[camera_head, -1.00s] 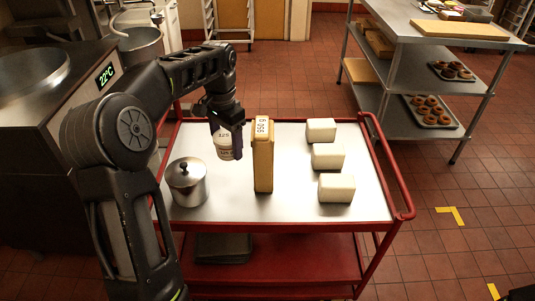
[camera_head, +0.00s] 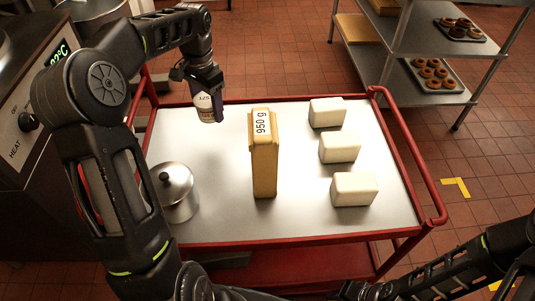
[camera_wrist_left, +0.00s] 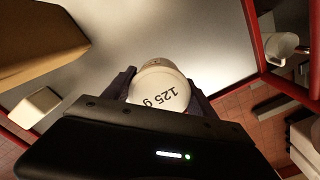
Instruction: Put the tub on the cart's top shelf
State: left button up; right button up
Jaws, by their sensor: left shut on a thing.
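The tub looks upright and seems to be above the grey surface; the gap beneath is hard to judge. In the left wrist view the tub's lid (camera_wrist_left: 160,88) shows between the two fingers. My right arm shows at the lower right of the head view, but its gripper does not.
A tall tan 950 g box (camera_head: 263,160) stands mid-shelf, right of the tub. A lidded metal pot (camera_head: 175,193) stands front left. Three white blocks (camera_head: 339,147) line the right side. A red rail (camera_head: 410,165) edges the cart. Grey space lies between pot and box.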

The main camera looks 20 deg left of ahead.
pick_arm(q)
jog(key=shift+s+r, duration=0.1)
jog(key=shift+r, duration=0.05)
send_over(215, 141)
jog(key=shift+f, duration=2.55)
jog(key=shift+f+b, duration=0.3)
jog(key=shift+f, duration=2.2)
jog(key=shift+f, duration=0.15)
jog(key=o, duration=1.5)
notch_tip(215, 141, up, 12)
jog(key=shift+r+p, duration=0.15)
jog(key=shift+p, duration=0.3)
